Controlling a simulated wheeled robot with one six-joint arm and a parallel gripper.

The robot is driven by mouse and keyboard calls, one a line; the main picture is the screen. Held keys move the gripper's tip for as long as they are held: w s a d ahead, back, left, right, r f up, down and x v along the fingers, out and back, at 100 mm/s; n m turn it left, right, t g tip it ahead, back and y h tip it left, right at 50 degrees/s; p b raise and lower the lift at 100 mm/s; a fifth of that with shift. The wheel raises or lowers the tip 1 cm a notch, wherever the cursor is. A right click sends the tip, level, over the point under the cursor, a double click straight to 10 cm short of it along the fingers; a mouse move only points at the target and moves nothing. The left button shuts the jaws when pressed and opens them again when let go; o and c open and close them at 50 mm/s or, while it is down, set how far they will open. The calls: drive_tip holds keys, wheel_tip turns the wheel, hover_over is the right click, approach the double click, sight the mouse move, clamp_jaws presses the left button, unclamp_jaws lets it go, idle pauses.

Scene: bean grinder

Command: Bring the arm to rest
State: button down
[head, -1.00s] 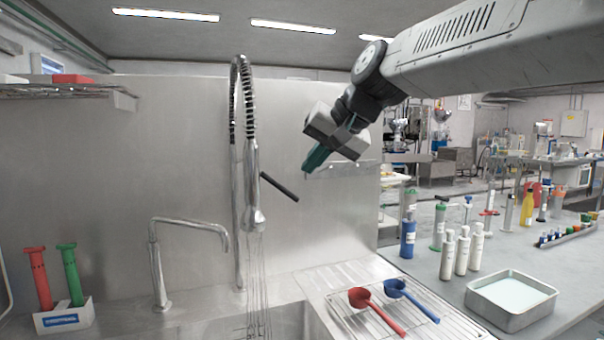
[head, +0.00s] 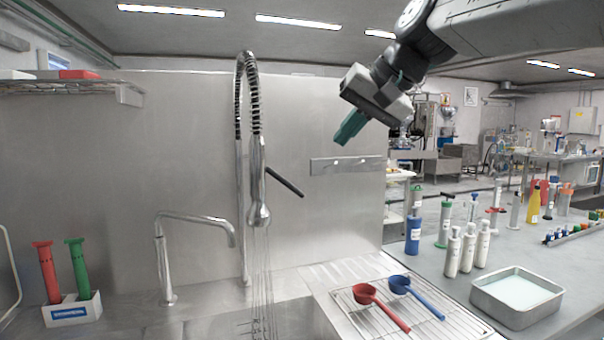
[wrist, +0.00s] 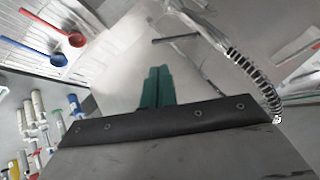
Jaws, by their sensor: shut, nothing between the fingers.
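My gripper (head: 348,130) is in the air at the upper middle of the head view, in front of the steel back wall. Its green fingers point down and to the left. In the wrist view the fingers (wrist: 157,88) lie side by side, shut, with nothing held. It is to the right of the spring-hose faucet and apart from it, high above the drainboard.
A tall spring faucet (head: 257,120) with running water stands over the sink, beside a smaller tap (head: 165,255). Red (head: 366,294) and blue (head: 401,285) scoops lie on a wire rack. A metal tray (head: 517,298) and several bottles stand at right. Air around my gripper is clear.

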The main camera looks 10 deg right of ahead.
drive_tip(key=s+d+f+n+g+h, duration=0.1)
drive_tip(key=s+d+f+g+h, duration=0.25)
drive_tip(key=s+f, duration=1.1)
drive_tip(key=s+d+f+n+g+h, duration=0.1)
drive_tip(key=s+d+f+g+h, duration=0.3)
drive_tip(key=s+f, duration=1)
drive_tip(key=w+a+f+t+y, duration=0.4)
drive_tip(key=w+a, duration=0.6)
drive_tip(key=a, duration=0.4)
drive_tip(key=w+a+f+t+y, duration=0.4)
drive_tip(key=w+a, duration=0.6)
drive_tip(key=a, duration=0.3)
drive_tip(key=m+t+h, duration=1.1)
drive_tip(key=m+t, duration=0.1)
drive_tip(key=t, duration=0.3)
approach(290, 188)
drive_tip(key=x, duration=0.7)
